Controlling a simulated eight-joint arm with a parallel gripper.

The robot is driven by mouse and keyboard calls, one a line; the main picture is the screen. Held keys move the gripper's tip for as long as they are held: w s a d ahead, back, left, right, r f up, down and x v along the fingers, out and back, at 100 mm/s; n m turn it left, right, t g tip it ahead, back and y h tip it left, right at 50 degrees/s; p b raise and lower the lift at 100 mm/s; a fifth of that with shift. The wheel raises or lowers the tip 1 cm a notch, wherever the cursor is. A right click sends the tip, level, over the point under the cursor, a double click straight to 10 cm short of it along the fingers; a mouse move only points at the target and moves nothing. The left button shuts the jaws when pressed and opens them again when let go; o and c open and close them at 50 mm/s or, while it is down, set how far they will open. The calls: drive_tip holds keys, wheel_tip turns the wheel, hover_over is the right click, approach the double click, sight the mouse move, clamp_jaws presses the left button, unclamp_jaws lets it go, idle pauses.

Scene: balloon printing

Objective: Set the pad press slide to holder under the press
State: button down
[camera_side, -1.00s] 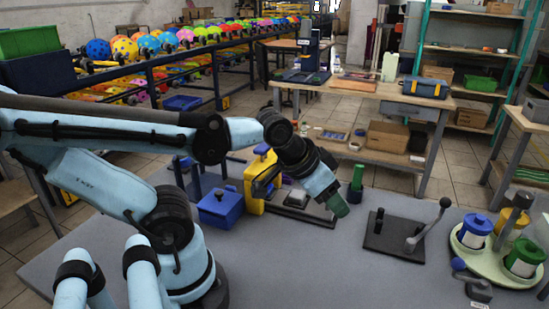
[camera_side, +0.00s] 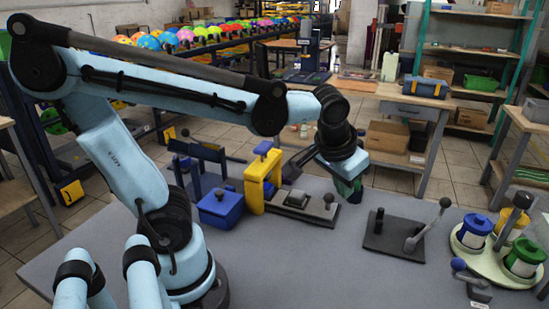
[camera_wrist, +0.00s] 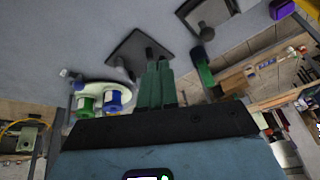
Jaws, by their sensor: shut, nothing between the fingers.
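The yellow pad press (camera_side: 262,178) stands on the table's back left part. Its slide (camera_side: 316,210) is a dark flat plate reaching out to the right of the press, with a black knob (camera_side: 328,201) at its right end. The pale square holder (camera_side: 297,199) on the slide lies to the right of the press, not under it. The slide plate also shows at the top of the wrist view (camera_wrist: 222,14). My gripper (camera_side: 351,198) points down, right of and apart from the knob. Its green fingers (camera_wrist: 158,66) are together and empty.
A green post (camera_wrist: 205,76) stands close to my gripper, mostly hidden behind it in the side view. A dark plate with a lever (camera_side: 395,240) lies to the right. A round tray (camera_side: 490,262) carries several ink pots. A blue box (camera_side: 220,208) stands left of the press. The front table is clear.

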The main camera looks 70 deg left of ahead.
drive_tip(key=w+d+n+g+y, duration=0.1)
drive_tip(key=w+n+g+y, duration=0.2)
drive_tip(key=w+n+y, duration=0.2)
drive_tip(key=shift+w+f+n+g, duration=0.3)
drive_tip(key=shift+w+f+g, duration=0.1)
drive_tip(key=shift+w, duration=1.1)
drive_tip(key=x, duration=1)
drive_tip(key=shift+s+a+f, duration=0.15)
drive_tip(key=shift+s+a, duration=0.2)
drive_tip(key=shift+a, duration=0.2)
drive_tip(key=shift+s+a+f, duration=0.1)
drive_tip(key=shift+s+a, duration=0.25)
drive_tip(key=shift+a, duration=0.15)
drive_tip(key=shift+s+a, duration=0.2)
drive_tip(key=shift+a, duration=0.1)
drive_tip(key=shift+s+a+f, duration=0.15)
drive_tip(key=shift+s+a, duration=0.05)
drive_tip(key=shift+a, duration=0.1)
